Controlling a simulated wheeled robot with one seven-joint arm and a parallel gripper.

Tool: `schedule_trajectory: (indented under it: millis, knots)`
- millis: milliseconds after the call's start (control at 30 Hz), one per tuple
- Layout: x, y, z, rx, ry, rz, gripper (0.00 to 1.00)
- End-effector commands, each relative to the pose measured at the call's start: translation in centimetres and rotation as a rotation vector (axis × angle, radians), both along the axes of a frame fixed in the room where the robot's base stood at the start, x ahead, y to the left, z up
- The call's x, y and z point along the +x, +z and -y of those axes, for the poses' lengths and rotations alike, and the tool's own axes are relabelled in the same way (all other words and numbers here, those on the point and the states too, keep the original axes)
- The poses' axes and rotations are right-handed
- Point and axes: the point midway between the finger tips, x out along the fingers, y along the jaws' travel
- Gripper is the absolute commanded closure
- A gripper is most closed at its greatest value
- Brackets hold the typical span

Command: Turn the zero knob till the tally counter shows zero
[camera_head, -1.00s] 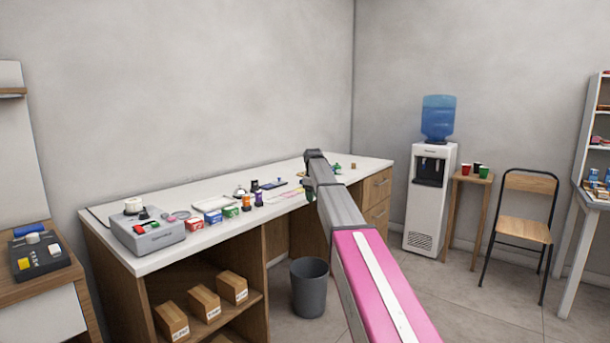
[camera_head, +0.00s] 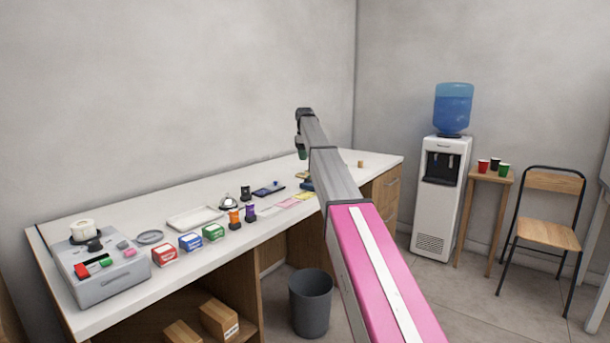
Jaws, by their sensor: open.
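I cannot make out the tally counter or its zero knob for certain. A small dark blue item (camera_head: 307,184) stands on the white worktop, partly hidden behind my arm; I cannot tell what it is. My gripper (camera_head: 302,154) hangs down from the far end of my arm, above the far part of the worktop and near that blue item. It is small and dark in this view. Its jaws are open, and I see nothing held in them.
The white worktop (camera_head: 150,215) carries a grey box with coloured buttons (camera_head: 105,283), several small coloured boxes, a tray (camera_head: 195,218), a bell (camera_head: 229,202) and stamps. A bin (camera_head: 311,303) stands on the floor. A water cooler (camera_head: 435,195), stool and chair (camera_head: 541,233) stand right.

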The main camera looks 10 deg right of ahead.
Motion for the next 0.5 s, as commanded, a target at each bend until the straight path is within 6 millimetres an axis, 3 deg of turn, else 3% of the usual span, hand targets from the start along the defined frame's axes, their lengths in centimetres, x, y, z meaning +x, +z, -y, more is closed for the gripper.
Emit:
schedule_trajectory:
  millis: [267, 500]
  knots:
    - [0.0, -2.2, 0.1, 0.0, 0.0, -0.001, 0.5]
    - [0.2, -6.2, 0.3, 0.0, -0.001, -0.001, 0.5]
